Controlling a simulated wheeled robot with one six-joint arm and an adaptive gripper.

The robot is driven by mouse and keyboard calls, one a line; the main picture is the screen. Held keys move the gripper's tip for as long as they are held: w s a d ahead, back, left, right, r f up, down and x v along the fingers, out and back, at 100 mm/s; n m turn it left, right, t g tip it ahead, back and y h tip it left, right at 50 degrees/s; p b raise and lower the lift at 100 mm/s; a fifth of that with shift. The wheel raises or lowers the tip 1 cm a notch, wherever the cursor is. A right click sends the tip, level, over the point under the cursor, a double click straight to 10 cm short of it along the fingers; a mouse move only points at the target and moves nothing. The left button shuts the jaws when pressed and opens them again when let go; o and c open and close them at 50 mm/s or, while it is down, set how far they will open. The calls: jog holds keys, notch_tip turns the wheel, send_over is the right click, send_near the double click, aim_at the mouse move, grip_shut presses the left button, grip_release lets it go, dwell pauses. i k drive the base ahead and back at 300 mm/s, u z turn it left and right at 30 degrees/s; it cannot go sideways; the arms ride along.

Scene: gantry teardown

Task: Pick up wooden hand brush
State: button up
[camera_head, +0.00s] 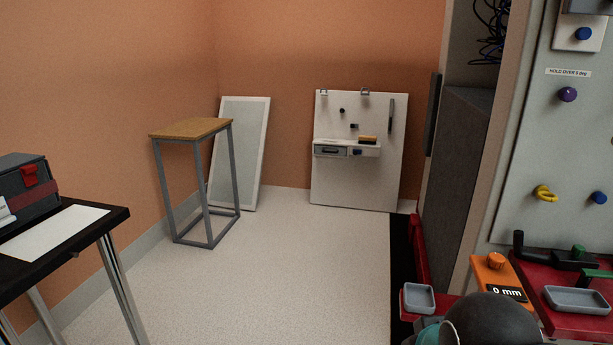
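A small item with an orange-brown top and a dark underside (367,139) rests on the ledge of the white panel at the back wall. It looks like the wooden hand brush, but it is too small here to be sure. The ledge (325,144) sticks out from the white panel (345,185), with a grey drawer-like box at its left. My gripper is not in view. A dark rounded part with teal at the bottom edge looks like my own arm. The item is far across the room from it.
A tall wooden-topped stand (190,128) and a leaning framed panel (243,150) stand left of the white panel. A black table (105,225) is at the left. A red bench (590,325) and grey cabinet (460,170) fill the right. The middle floor (300,260) is clear.

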aim_at(362, 139)
jog(key=u, duration=0.25)
jog(key=i, duration=3.9)
jog(key=z, duration=0.9)
jog(key=i, duration=1.15)
jog(key=z, duration=0.4)
